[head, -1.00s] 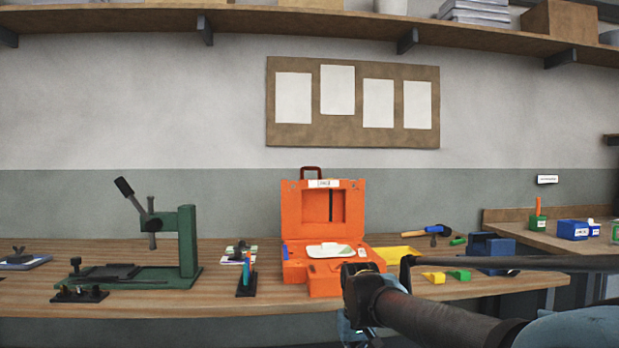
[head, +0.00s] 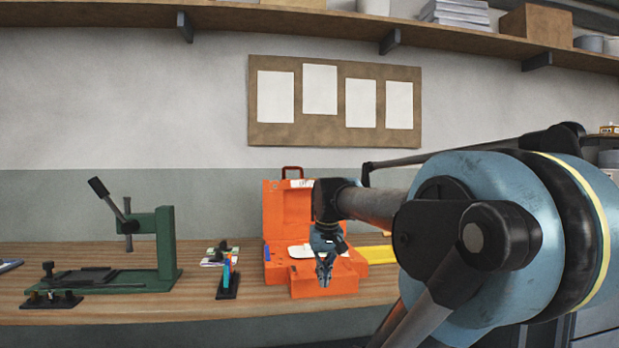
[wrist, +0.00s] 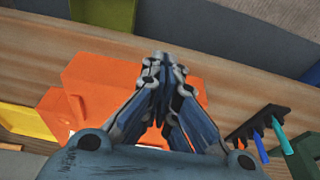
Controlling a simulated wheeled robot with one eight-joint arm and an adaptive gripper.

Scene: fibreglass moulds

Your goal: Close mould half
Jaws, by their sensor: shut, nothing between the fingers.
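The orange mould (head: 273,215) stands open on the bench in the head view. Its upper half is upright at the back, with a dark red handle (head: 292,170) on top. Its lower half (head: 345,284) lies flat towards the front and holds a white piece (head: 300,251). My gripper (head: 324,282) points down in front of the lower half, its fingers shut and empty. My arm covers the right part of the upright half. In the wrist view the shut fingertips (wrist: 163,60) show against the orange lower half (wrist: 98,85); contact cannot be told.
A green press (head: 165,240) stands to the left on the bench. A black rack with coloured tools (head: 228,285) is just left of the mould. A yellow tray (head: 378,254) is to its right, partly behind my arm. A pinboard (head: 335,100) and shelf are above.

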